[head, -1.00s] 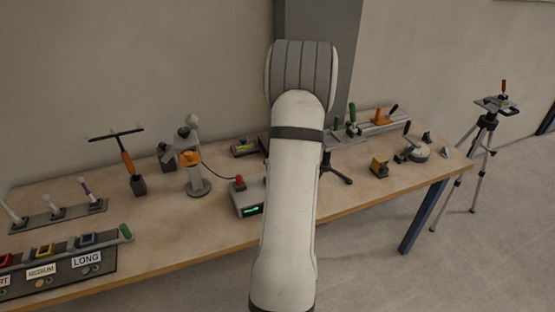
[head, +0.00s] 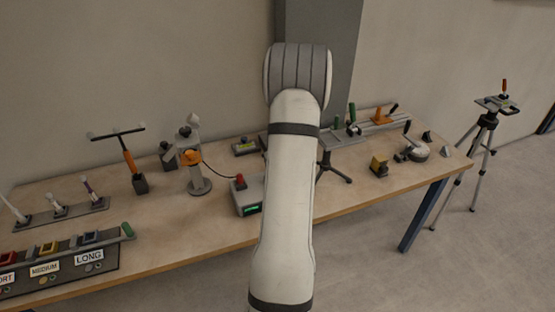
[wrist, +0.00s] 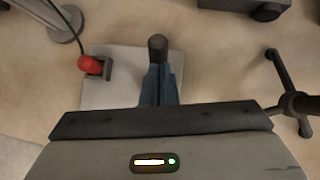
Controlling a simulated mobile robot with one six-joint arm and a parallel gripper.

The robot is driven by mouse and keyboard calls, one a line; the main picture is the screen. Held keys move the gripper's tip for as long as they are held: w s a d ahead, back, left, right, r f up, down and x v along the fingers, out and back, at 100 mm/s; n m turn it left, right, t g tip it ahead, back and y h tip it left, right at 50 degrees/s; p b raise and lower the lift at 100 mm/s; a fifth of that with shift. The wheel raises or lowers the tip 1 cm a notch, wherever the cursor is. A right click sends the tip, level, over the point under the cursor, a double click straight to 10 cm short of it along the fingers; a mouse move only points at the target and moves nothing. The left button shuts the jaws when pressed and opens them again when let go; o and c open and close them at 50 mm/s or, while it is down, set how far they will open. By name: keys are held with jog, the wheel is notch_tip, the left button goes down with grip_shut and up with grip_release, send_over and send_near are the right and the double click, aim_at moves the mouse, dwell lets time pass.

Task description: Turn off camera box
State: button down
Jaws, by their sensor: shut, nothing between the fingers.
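The camera box (head: 249,196) is a pale grey box with a red knob (head: 240,182) on its top left and a green lit display (head: 251,210) on its front. My arm hides its right side in the head view. In the wrist view the box top (wrist: 115,92) lies below my gripper (wrist: 160,75), with the red knob (wrist: 89,65) in a dark mount to the left. The blue-grey fingers are shut and empty, over the box's right part. A black rounded tip shows at their far end; I cannot tell whether it belongs to the box.
A grey post with an orange collar (head: 191,157) stands left of the box, with a dark cable running toward the box. A dark tripod stand (head: 335,172) is close on the right. A small dark box with a yellowish face (head: 245,146) lies behind. The table front is clear.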

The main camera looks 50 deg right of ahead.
jog(key=shift+w+r, duration=0.15)
jog(key=shift+r, duration=0.05)
jog(key=d+p+v, duration=0.1)
jog(key=v, duration=1.2)
jog(key=shift+w+r, duration=0.4)
